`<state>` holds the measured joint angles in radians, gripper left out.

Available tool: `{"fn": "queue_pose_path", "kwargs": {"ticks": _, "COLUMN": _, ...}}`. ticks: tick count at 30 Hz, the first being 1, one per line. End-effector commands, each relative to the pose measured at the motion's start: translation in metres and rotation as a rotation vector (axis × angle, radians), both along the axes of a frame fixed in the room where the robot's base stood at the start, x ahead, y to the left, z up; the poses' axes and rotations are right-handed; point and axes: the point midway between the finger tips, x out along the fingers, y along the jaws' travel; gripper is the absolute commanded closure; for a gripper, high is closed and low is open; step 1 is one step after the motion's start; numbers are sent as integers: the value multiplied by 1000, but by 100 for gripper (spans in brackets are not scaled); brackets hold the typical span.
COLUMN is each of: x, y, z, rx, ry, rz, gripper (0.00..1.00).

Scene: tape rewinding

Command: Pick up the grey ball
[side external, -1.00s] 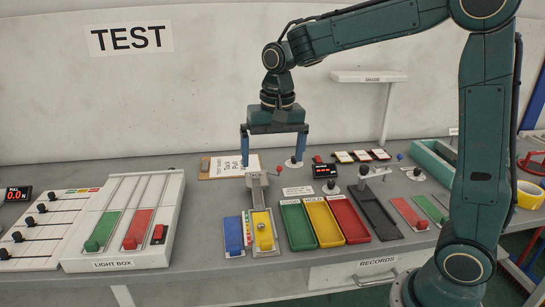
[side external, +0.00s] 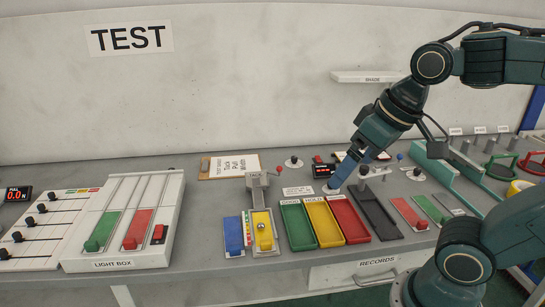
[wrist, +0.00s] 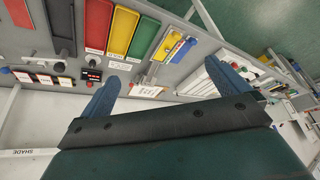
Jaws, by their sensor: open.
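Green (side external: 296,226), yellow (side external: 323,222) and red (side external: 348,220) trays lie mid-bench, with a dark tray (side external: 378,216) beside them. The white light box (side external: 165,235) is at left. A shelf (side external: 370,77) juts from the wall.

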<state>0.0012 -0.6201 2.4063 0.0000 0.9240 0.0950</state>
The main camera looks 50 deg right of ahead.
Motion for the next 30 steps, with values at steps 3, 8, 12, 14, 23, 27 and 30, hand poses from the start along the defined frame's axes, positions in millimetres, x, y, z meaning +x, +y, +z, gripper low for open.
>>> {"fn": "queue_pose_path", "kwargs": {"ticks": 3, "x": -15, "y": 0, "z": -5, "rx": -21, "ry": -34, "rz": 45, "gripper": 0}}
{"fn": "queue_pose_path", "kwargs": {"ticks": 8, "x": -25, "y": 0, "z": -9, "rx": -38, "ry": -57, "rz": 79, "gripper": 0}}
{"fn": "queue_pose_path", "kwargs": {"ticks": 12, "x": -28, "y": 0, "z": -11, "rx": -44, "ry": -61, "rz": 88, "gripper": 0}}
{"fn": "queue_pose_path", "kwargs": {"ticks": 14, "x": -28, "y": 0, "z": -11, "rx": -44, "ry": -61, "rz": 88, "gripper": 10}}
{"fn": "queue_pose_path", "kwargs": {"ticks": 23, "x": -27, "y": 0, "z": -11, "rx": -43, "ry": -60, "rz": 87, "gripper": 55}}
{"fn": "queue_pose_path", "kwargs": {"ticks": 27, "x": -27, "y": 0, "z": -11, "rx": -43, "ry": -60, "rz": 86, "gripper": 55}}
{"fn": "queue_pose_path", "kwargs": {"ticks": 30, "x": -27, "y": 0, "z": -10, "rx": -44, "ry": -60, "rz": 88, "gripper": 55}}
